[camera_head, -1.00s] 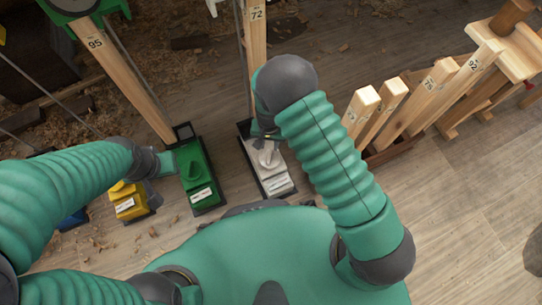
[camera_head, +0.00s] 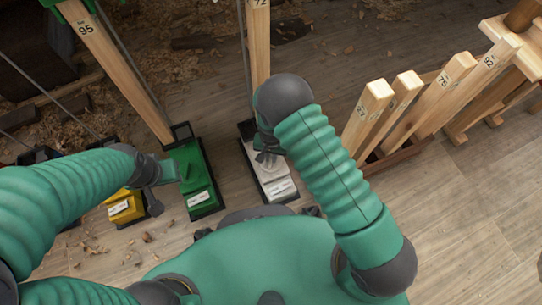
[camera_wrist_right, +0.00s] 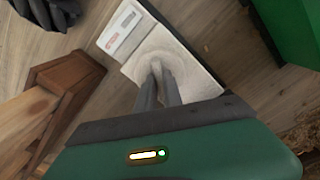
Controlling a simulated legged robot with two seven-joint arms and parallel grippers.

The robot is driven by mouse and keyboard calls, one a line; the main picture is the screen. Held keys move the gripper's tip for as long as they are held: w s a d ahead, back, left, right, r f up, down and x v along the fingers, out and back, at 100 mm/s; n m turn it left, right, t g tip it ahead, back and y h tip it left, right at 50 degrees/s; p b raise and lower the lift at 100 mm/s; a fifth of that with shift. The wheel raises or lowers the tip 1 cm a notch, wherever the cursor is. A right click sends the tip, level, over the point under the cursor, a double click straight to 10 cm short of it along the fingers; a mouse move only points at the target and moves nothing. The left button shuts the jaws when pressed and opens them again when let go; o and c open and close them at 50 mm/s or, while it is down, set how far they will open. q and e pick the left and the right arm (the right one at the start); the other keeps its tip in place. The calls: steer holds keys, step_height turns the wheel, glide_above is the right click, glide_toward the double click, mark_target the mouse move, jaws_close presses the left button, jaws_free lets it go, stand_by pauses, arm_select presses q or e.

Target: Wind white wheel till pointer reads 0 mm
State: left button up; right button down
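The white wheel (camera_wrist_right: 165,50) sits on top of a white block with printed labels (camera_head: 277,187), at the foot of the prop numbered 72. My right gripper (camera_head: 266,157) reaches down onto the wheel from above. In the right wrist view its two dark fingers (camera_wrist_right: 157,72) are close together with a raised white part of the wheel at their tips. The fingers partly hide the wheel. A small label window with a reddish mark (camera_wrist_right: 112,42) shows on the block, but I cannot read a pointer value. My left gripper (camera_head: 160,182) is between the green and yellow blocks; its finger opening is unclear.
A green block (camera_head: 197,180) stands left of the white one, under prop 95 (camera_head: 110,60). A yellow block (camera_head: 124,206) is further left. Numbered wooden props (camera_head: 400,115) stand in a rack at the right. Wood shavings lie on the floor.

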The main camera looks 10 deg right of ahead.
stand_by(0.4)
steer(key=shift+r+m+p, duration=0.15)
steer(key=shift+m+p, duration=0.35)
steer(key=shift+p, duration=0.3)
steer(key=m+p, duration=0.6)
steer(key=m, duration=0.1)
steer(key=shift+m, duration=0.3)
steer(key=shift+m+p, duration=0.6)
steer(key=shift+m, duration=1)
steer(key=c, duration=1.5)
jaws_free()
